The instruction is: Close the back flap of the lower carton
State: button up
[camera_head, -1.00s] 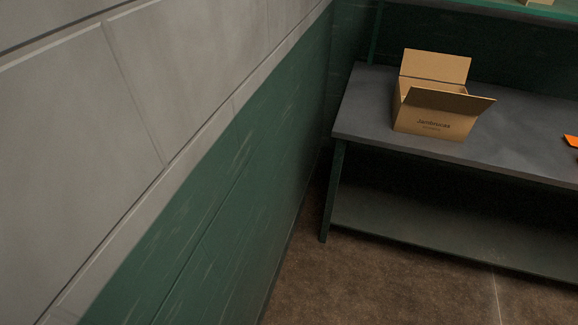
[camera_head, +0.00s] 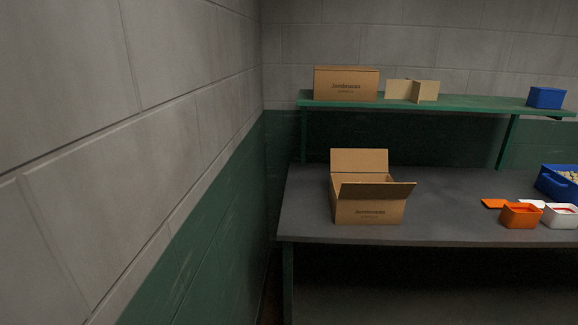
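The lower carton (camera_head: 368,213) is a brown cardboard box with printing on its front. It stands on the dark grey bench top, left of the middle. Its back flap (camera_head: 359,161) stands up, tilted slightly backward. Its front flap (camera_head: 377,190) is raised and leans out toward me. The box is open between the flaps; I cannot tell what is inside. A closed brown carton (camera_head: 345,84) with similar printing stands on the green shelf above. My gripper is not in view.
The dark bench (camera_head: 450,205) bears an orange bin (camera_head: 521,216), a white bin (camera_head: 559,216) and a blue crate (camera_head: 558,183) at right. The green shelf (camera_head: 455,103) holds a tan divider piece (camera_head: 412,90) and a blue box (camera_head: 546,97). A block wall (camera_head: 190,130) runs along the left.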

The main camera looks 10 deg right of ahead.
aim_at(342, 160)
jog(key=i+l+z, duration=0.3)
jog(key=i+l, duration=0.6)
